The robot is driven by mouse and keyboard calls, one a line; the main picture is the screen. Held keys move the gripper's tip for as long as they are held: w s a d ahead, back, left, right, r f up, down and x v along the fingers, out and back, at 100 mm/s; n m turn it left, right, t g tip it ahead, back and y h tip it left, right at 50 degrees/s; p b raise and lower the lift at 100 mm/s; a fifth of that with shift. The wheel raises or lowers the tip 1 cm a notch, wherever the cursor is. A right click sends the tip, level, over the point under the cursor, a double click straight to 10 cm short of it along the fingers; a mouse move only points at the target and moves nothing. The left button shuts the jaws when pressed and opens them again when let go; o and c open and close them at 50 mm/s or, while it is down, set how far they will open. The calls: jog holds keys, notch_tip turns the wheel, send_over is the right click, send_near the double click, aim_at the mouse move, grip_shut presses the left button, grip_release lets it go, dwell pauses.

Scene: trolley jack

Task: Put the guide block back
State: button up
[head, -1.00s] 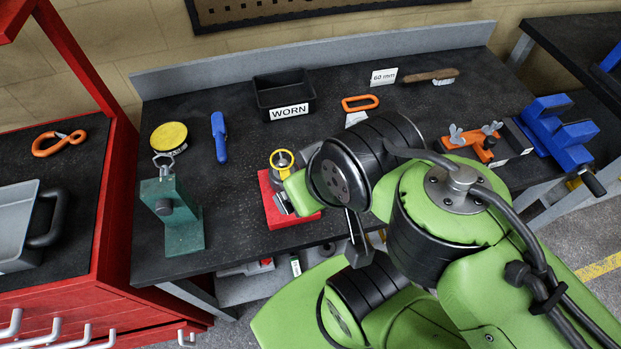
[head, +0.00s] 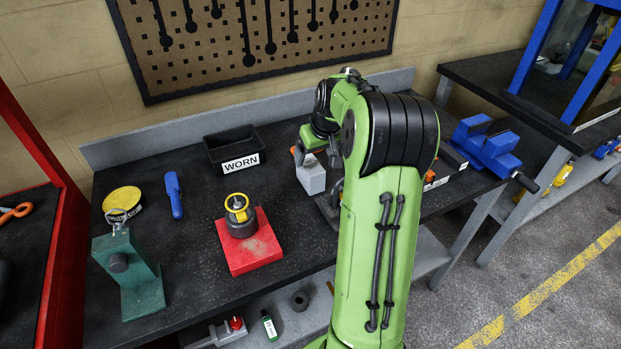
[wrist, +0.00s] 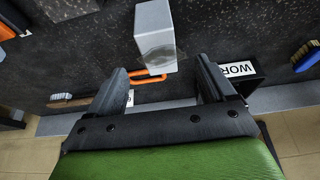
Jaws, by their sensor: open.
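A light grey block (head: 311,176), perhaps the guide block, is at the bench's middle right in the head view. In the wrist view the block (wrist: 155,30) lies just beyond and between my fingertips, with a shiny patch on its near face. My gripper (wrist: 160,70) is open, a finger to either side of the block's line, with visible space beside it. Whether the block touches the bench is unclear. In the head view my arm hides much of the gripper and the bench right of the block.
A red base (head: 250,252) carries a dark cylinder with a yellow ring. A black WORN bin (head: 232,148) stands behind. A green stand (head: 130,275) is at left, a blue vise (head: 487,145) at right. An orange loop (wrist: 148,79) lies beyond the block.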

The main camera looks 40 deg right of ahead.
aim_at(309, 171)
jog(key=b+x, duration=0.2)
jog(key=x, duration=0.9)
jog(key=shift+d, duration=0.15)
grip_shut()
jog(key=shift+r, duration=0.15)
